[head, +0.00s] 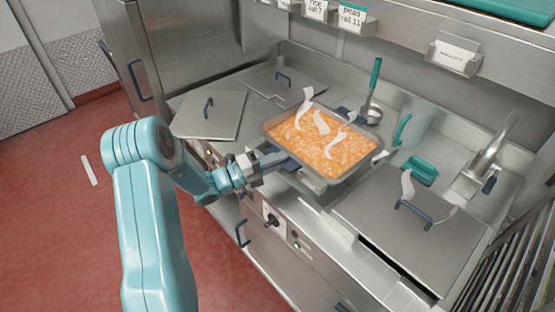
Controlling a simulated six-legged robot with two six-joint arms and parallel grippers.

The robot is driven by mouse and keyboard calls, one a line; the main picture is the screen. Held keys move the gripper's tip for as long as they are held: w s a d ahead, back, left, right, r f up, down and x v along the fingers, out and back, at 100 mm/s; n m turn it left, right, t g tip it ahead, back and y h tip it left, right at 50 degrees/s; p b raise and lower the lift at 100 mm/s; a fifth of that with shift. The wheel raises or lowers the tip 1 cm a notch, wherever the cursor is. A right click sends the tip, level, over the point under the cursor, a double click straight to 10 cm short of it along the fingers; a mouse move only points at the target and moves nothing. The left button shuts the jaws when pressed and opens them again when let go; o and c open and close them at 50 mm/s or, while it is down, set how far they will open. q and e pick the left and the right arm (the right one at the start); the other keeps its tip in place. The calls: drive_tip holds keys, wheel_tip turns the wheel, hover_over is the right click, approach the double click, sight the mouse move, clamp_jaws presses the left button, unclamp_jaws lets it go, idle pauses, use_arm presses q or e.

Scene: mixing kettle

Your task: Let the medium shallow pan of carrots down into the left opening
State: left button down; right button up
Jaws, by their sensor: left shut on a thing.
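The shallow metal pan (375,158) is full of orange carrot pieces (322,145), with pale steam wisps over it. It sits over the middle of the steel counter and looks roughly level. My left gripper (280,160) reaches in from the left and is shut on the pan's near left side. The pan hides whatever is directly beneath it, so I cannot see the left opening or tell whether the pan touches the counter. My right gripper is not in view.
A steel lid (208,118) lies left of the pan, and another lid (400,228) lies to the right. A ladle (372,95) stands behind the pan. A grey jug (415,120), a teal object (420,170) and a tap (490,158) are to the right. Control knobs (272,220) line the front.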

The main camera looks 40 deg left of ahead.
use_arm(q)
drive_tip(key=shift+r, duration=0.15)
drive_tip(key=shift+f, duration=0.3)
drive_tip(key=shift+f+b, duration=1.9)
drive_tip(key=shift+f, duration=1.05)
drive_tip(key=shift+s, duration=0.1)
drive_tip(key=shift+d, duration=0.1)
